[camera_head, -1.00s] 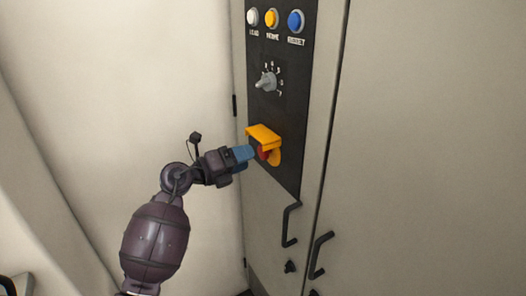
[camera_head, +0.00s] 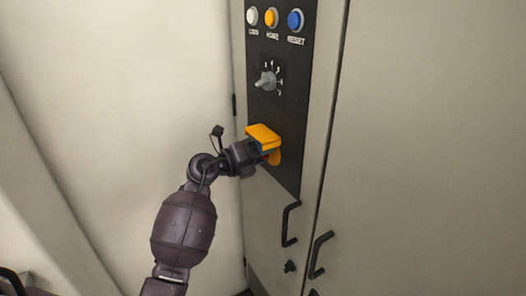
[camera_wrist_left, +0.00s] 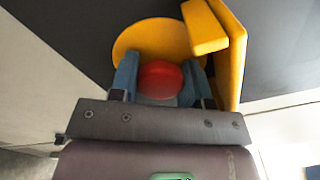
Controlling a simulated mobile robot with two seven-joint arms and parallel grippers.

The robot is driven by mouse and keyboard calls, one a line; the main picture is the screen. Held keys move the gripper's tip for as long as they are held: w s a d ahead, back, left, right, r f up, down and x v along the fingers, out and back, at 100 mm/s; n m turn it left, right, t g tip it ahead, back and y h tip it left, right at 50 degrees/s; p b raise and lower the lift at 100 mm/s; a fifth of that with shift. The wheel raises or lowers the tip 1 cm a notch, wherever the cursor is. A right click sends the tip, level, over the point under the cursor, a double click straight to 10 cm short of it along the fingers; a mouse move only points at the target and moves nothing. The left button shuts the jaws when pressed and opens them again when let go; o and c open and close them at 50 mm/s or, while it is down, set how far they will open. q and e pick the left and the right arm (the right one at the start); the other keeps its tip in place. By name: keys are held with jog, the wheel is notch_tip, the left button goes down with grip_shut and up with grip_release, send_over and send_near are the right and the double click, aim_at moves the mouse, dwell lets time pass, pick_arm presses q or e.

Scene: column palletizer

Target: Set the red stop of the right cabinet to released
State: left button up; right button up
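The red stop (camera_wrist_left: 160,79) is a round red button on a yellow round plate (camera_wrist_left: 150,38), under a yellow hood (camera_head: 263,137) on the black control panel. In the left wrist view my left gripper (camera_wrist_left: 160,72) has its two blue fingers spread, one on each side of the red stop. The fingers are very close to its sides; I cannot tell whether they touch it. In the head view the hood and my gripper hide most of the stop. My right gripper is not in view.
Above on the panel (camera_head: 284,112) are a grey rotary selector (camera_head: 266,81) and white (camera_head: 253,16), yellow (camera_head: 271,17) and blue (camera_head: 295,20) buttons. Black door handles (camera_head: 290,224) sit below. The yellow hood stands close beside my gripper.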

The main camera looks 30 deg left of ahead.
pick_arm(q)
grip_shut()
jog(key=shift+p+v, duration=0.75)
jog(key=shift+v, duration=0.35)
jog(key=shift+o, duration=2.3)
grip_release()
jog(key=shift+o, duration=0.4)
jog(key=shift+s+a, duration=0.1)
jog(key=v, duration=0.7)
jog(key=shift+s, duration=0.15)
